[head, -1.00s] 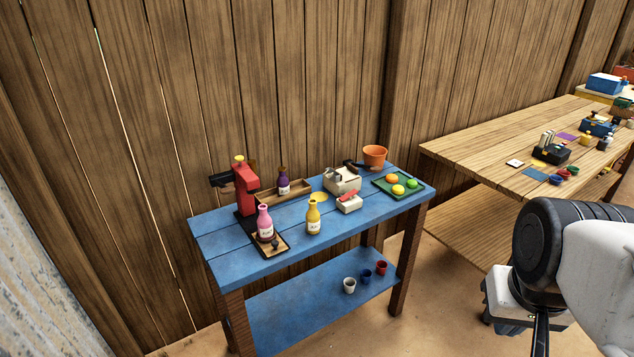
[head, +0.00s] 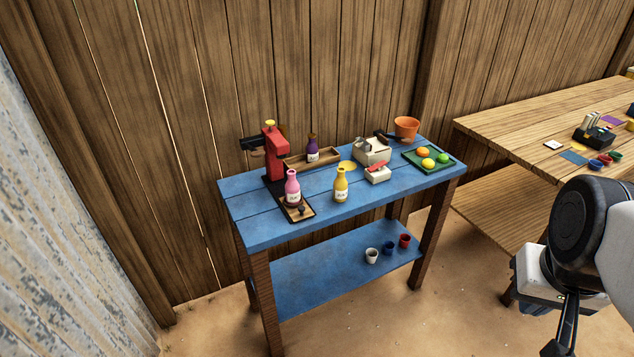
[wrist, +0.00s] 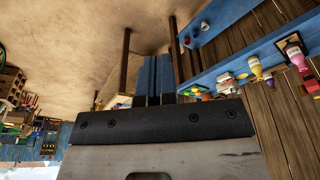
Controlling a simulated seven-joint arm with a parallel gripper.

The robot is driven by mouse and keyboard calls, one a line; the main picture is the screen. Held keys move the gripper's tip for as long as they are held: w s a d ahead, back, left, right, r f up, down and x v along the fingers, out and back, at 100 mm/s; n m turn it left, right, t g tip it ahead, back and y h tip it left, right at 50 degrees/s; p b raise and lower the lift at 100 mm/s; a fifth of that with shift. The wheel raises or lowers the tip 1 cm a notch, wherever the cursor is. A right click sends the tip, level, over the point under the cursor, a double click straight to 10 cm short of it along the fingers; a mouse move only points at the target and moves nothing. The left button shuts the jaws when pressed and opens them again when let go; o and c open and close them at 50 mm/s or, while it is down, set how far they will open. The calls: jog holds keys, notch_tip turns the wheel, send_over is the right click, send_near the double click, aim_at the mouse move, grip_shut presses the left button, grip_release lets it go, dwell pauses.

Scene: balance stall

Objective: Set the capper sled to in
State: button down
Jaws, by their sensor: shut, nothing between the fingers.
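The red capper (head: 277,162) stands at the left end of the blue table (head: 245,225), with a yellow top and a black arm to its left. Its sled, a small wooden plate with a dark knob and dark edging (head: 301,214), lies in front of the capper at the table's front edge. A pink bottle (head: 292,188) stands upright at the sled's back end. My gripper (head: 562,342) hangs low at the right of the head view, well apart from the capper. In the wrist view my gripper (wrist: 154,80) is shut and empty.
A yellow bottle (head: 341,185) stands right of the sled. A purple bottle (head: 312,148) is by the wooden tray (head: 325,155) behind. A cream box (head: 371,151), an orange pot (head: 406,128) and a green tray of balls (head: 450,169) fill the right side. Cups stand on the lower shelf.

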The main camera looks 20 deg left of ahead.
jog(key=c, duration=1.5)
grip_release()
jog(key=shift+o, duration=1.4)
jog(key=shift+w+a, duration=0.1)
jog(key=shift+w, duration=0.2)
jog(key=shift+o, duration=1.3)
jog(key=w+a+n, duration=0.1)
jog(key=w+a, duration=0.5)
jog(key=w, duration=0.5)
jog(key=shift+w, duration=0.35)
jog(key=w+a+f+n+t+y, duration=0.1)
jog(key=w+a+f, duration=0.4)
jog(key=w+a, duration=0.55)
jog(key=w+a+f+n, duration=0.1)
jog(key=w+a+f, duration=0.5)
jog(key=a, duration=0.7)
jog(key=w+a+f, duration=0.2)
jog(key=a+f, duration=0.2)
jog(key=a, duration=0.4)
jog(key=w+a+f+n+y, duration=0.1)
jog(key=a+f, duration=0.3)
jog(key=a, duration=0.4)
jog(key=shift+w+a+f+n+t, duration=0.2)
jog(key=shift+w+n+t, duration=0.1)
jog(key=shift+w, duration=0.45)
